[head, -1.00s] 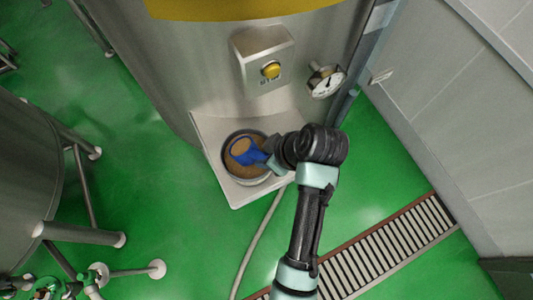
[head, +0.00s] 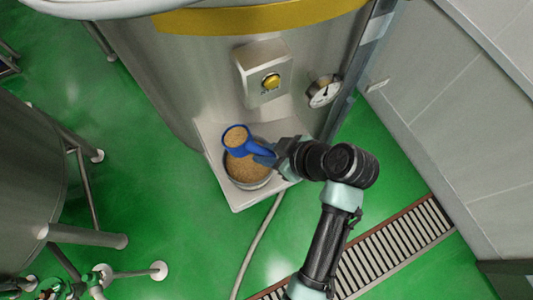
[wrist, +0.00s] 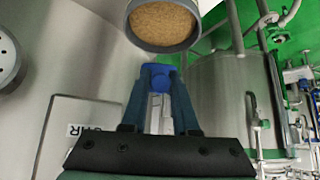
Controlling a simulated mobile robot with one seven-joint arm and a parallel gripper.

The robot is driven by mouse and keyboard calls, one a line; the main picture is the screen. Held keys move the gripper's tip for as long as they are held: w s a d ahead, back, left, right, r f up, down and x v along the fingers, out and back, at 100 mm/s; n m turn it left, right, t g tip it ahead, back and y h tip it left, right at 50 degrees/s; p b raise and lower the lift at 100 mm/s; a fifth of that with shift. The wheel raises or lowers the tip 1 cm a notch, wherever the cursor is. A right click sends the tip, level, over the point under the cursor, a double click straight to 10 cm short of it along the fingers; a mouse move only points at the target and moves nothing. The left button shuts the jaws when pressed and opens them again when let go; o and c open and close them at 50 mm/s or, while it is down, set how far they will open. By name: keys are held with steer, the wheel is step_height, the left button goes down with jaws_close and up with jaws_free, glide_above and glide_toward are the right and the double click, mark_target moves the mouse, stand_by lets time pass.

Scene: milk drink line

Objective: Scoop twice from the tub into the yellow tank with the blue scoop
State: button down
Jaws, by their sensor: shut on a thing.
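The blue scoop (head: 224,146) is full of tan grains and held level over the back edge of the tub, with its bowl apart from the grains below. The steel tub (head: 250,187) of tan grains stands on a shelf and also shows at the top of the wrist view (wrist: 164,46). My gripper (head: 272,155) is shut on the scoop's handle. In the wrist view, blue (wrist: 156,77) shows between my fingers. The yellow-banded tank (head: 180,85) rises behind the tub; only the edge of its top shows.
A steel shelf (head: 240,206) carries the tub. Another steel vessel (head: 30,190) stands at left, a grey wall (head: 470,110) at right.

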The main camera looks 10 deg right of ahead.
step_height(320, 180, up, 2)
steer(key=t+y+b, duration=0.2)
steer(key=shift+t+y+b, duration=0.3)
steer(key=shift+t+b, duration=0.1)
steer(key=shift+r+y, duration=0.3)
steer(key=shift+r, duration=0.15)
